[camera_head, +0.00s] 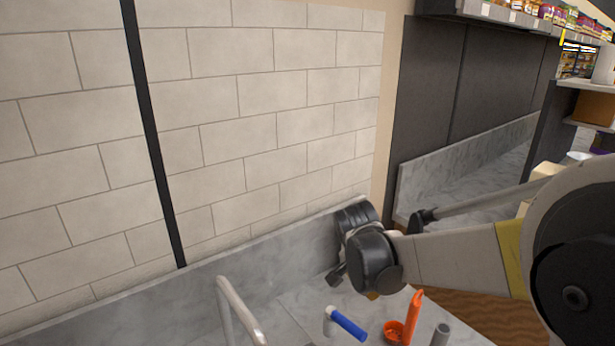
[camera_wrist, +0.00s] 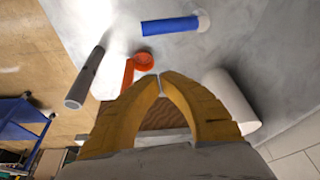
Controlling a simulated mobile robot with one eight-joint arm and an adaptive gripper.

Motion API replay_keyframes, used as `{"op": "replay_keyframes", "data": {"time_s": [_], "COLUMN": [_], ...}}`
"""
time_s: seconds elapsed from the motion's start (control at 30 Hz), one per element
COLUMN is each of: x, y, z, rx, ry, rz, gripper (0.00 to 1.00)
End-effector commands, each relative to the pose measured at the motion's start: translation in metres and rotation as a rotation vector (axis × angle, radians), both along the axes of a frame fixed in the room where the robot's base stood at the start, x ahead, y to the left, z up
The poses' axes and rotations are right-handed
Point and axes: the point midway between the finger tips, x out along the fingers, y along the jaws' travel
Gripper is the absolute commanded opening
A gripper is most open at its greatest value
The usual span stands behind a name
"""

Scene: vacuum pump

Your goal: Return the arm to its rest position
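My arm reaches in from the right of the head view, its dark wrist (camera_head: 372,262) above the counter near the tiled wall. In the wrist view my gripper (camera_wrist: 155,76) has yellow fingers with their tips together and nothing visible between them. The fingers are mostly hidden behind the wrist in the head view. Below lie a blue and white cylinder (camera_head: 348,325), an orange part with a round end (camera_head: 411,315) and a grey tube (camera_head: 440,336). The wrist view also shows the blue and white cylinder (camera_wrist: 172,26), the orange part (camera_wrist: 141,63) and the grey tube (camera_wrist: 86,78), apart from my fingers.
A pale bent pipe (camera_head: 228,300) rises at the front. A white cylinder (camera_wrist: 230,100) is close to my fingers' right in the wrist view. The tiled wall (camera_head: 250,110) and marble backsplash (camera_head: 285,262) bound the counter. Stocked shelves (camera_head: 520,16) stand at the upper right.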

Motion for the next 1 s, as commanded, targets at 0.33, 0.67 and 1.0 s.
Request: {"op": "replay_keyframes", "data": {"time_s": [0.33, 0.67, 1.0], "x": [-0.089, -0.174, -0.207], "y": [-0.013, -0.015, -0.014], "z": [0.063, 0.076, 0.068], "rx": [0.009, -0.056, -0.115], "ry": [-0.074, -0.189, -0.249], "rz": [0.343, 0.652, 0.789], "gripper": [0.00, 0.00, 0.00]}}
